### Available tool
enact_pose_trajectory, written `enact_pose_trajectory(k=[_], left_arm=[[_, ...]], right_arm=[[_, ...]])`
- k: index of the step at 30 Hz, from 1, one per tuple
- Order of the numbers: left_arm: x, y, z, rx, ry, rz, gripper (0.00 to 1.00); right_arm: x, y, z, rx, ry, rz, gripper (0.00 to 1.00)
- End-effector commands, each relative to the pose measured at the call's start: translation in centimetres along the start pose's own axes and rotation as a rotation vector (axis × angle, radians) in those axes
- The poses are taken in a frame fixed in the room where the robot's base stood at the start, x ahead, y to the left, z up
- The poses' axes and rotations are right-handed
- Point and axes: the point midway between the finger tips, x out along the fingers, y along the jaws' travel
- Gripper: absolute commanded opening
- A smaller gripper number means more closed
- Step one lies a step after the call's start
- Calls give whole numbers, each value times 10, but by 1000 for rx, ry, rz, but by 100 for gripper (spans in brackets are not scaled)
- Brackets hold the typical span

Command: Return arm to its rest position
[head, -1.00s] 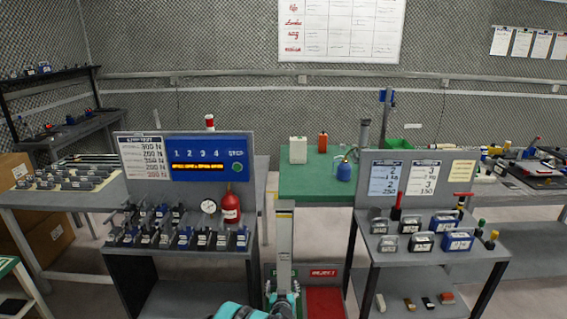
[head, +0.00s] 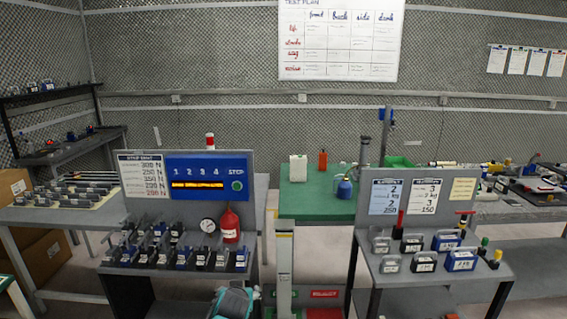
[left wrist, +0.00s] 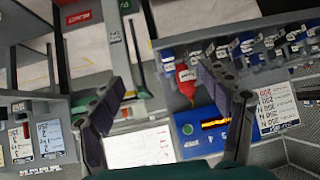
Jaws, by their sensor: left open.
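My left gripper (left wrist: 160,82) shows in the left wrist view with its two dark fingers spread wide apart. Nothing is held between them. That view is turned over, with the control panel and racks beyond the fingers. In the head view, only a teal and grey part of my arm shows at the bottom centre, in front of the left stand. The fingers cannot be made out there. My right gripper is in neither view.
A right stand holds labelled blocks (head: 461,260). A green-topped table (head: 305,205) stands behind. A pale upright post (head: 285,265) rises between the stands.

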Motion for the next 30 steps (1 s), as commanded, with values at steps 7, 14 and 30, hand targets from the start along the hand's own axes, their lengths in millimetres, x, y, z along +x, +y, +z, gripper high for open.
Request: enact_pose_trajectory(k=[7, 14, 30], left_arm=[[-104, -45, 41, 3, -115, 10, 77], [-183, -67, 106, 10, -213, 45, 77], [-232, -71, 176, 20, -289, 96, 77]], right_arm=[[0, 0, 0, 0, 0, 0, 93], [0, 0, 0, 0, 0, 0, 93], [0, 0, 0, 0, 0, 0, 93]])
